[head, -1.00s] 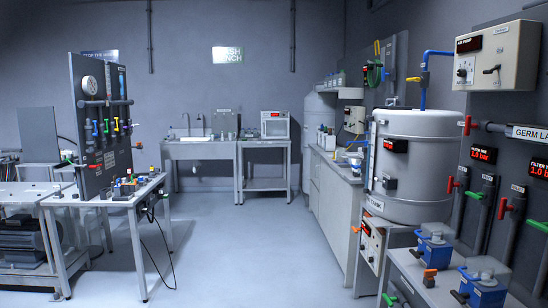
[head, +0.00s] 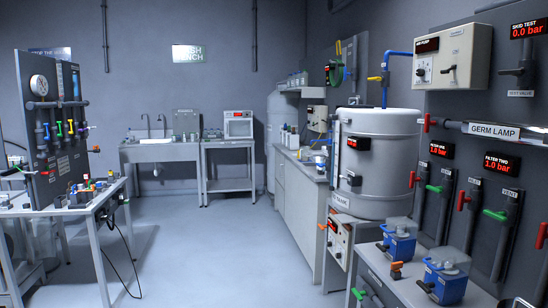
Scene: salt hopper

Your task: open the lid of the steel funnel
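I cannot make out a steel funnel or its lid in the head view. A large steel tank (head: 378,190) with a flat top stands on a stand at the right, but I cannot tell that it is a funnel. Neither my left nor my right gripper is in view.
A bench with a dark valve panel (head: 58,130) stands at the left. A sink bench (head: 160,155) and a small oven (head: 238,124) are at the back. Blue boxes (head: 444,282) stand on the right bench. The middle floor (head: 215,255) is clear.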

